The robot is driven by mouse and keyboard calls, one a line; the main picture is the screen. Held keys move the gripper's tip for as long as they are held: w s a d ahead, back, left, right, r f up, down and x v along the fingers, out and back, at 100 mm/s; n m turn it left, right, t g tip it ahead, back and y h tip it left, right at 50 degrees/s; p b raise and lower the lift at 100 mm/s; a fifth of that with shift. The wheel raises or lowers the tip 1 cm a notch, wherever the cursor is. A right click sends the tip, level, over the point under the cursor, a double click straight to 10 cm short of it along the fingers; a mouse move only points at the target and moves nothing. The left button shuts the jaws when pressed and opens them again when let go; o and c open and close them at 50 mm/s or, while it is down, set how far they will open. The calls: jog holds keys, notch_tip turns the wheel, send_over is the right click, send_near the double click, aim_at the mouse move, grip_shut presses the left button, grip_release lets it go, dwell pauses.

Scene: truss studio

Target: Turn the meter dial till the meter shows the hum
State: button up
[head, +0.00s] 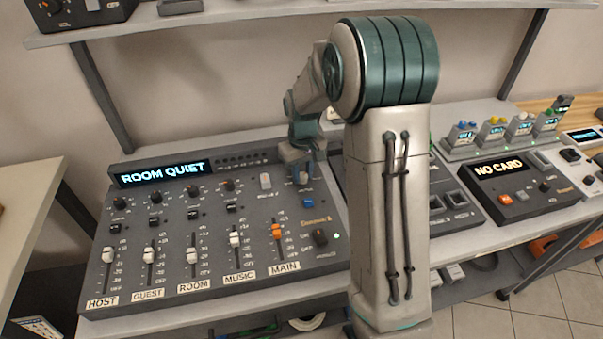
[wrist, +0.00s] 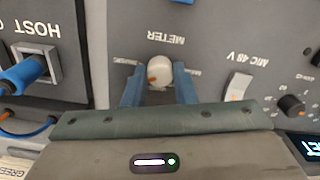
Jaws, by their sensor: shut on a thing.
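The mixing desk (head: 143,208) stands on the bench in the head view, and its display (head: 160,173) reads ROOM QUIET. The meter dial (wrist: 160,72) is a pale round knob with an orange mark, below an upside-down METER label in the wrist view. Smaller labels beside it are partly covered and too small to read. My gripper (wrist: 158,90) is shut on the dial, one blue finger on each side. In the head view my gripper (head: 302,172) reaches down to the desk's upper right and hides the dial.
A white MIC 48 V switch (wrist: 238,86) and a black knob (wrist: 291,104) sit near the dial. A cable plug (wrist: 25,72) is close on the other side. Several faders line the desk's front. A NO CARD unit (head: 520,185) stands to the right.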

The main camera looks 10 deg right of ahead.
aim_at(303, 175)
jog(key=m, duration=0.4)
jog(key=shift+m+b, duration=0.3)
jog(key=shift+m, duration=0.1)
dwell(0.5)
jog(key=o, duration=1)
jog(key=shift+r, duration=0.15)
notch_tip(303, 175, up, 14)
jog(key=shift+f, duration=0.2)
